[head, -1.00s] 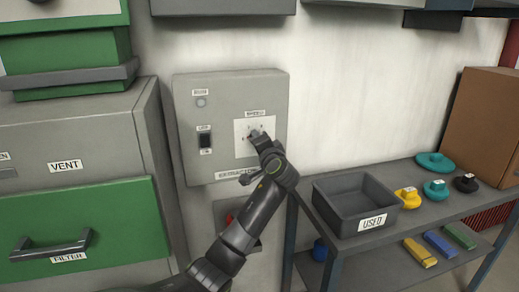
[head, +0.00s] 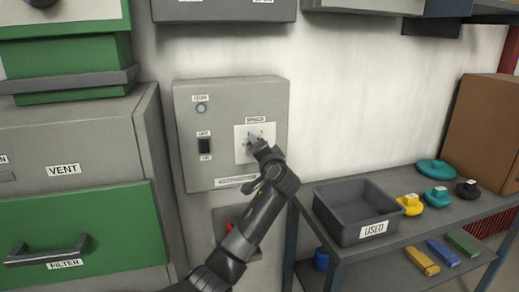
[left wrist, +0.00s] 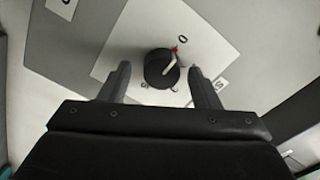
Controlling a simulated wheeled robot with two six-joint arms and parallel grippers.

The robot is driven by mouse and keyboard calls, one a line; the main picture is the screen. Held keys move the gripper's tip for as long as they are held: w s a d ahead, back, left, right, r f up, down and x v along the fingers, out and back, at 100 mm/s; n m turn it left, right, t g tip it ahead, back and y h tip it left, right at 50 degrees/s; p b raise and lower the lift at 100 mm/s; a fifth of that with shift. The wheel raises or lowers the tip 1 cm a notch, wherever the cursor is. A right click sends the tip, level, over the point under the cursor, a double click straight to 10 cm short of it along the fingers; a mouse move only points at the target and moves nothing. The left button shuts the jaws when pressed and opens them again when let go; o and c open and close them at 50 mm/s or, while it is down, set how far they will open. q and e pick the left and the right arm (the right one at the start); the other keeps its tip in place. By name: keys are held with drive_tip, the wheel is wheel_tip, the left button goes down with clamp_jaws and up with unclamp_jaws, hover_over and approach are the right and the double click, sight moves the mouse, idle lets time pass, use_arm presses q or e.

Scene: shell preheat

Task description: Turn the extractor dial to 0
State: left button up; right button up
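The extractor dial (left wrist: 160,68) is a round black knob with a pale pointer on a white plate (left wrist: 128,72). In the left wrist view its pointer and red tip lean toward the printed 0. My left gripper (left wrist: 160,84) is open, with one finger on each side of the knob and a visible gap on both sides. In the head view my left gripper (head: 256,143) is in front of the white plate (head: 241,153) on the grey extractor box (head: 225,100) and covers most of the dial. My right gripper is not in view.
A black rocker switch (head: 204,145) and a small round lamp (head: 201,108) are on the box's left side. A red control (head: 229,227) sits below, partly behind my arm. A grey USED bin (head: 358,235) and several coloured parts are on the shelf (head: 437,215) at right.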

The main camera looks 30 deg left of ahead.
use_arm(q)
drive_tip(key=shift+s+d, duration=0.1)
drive_tip(key=b+v, duration=0.3)
drive_tip(key=v, duration=1.4)
drive_tip(key=shift+s, duration=0.1)
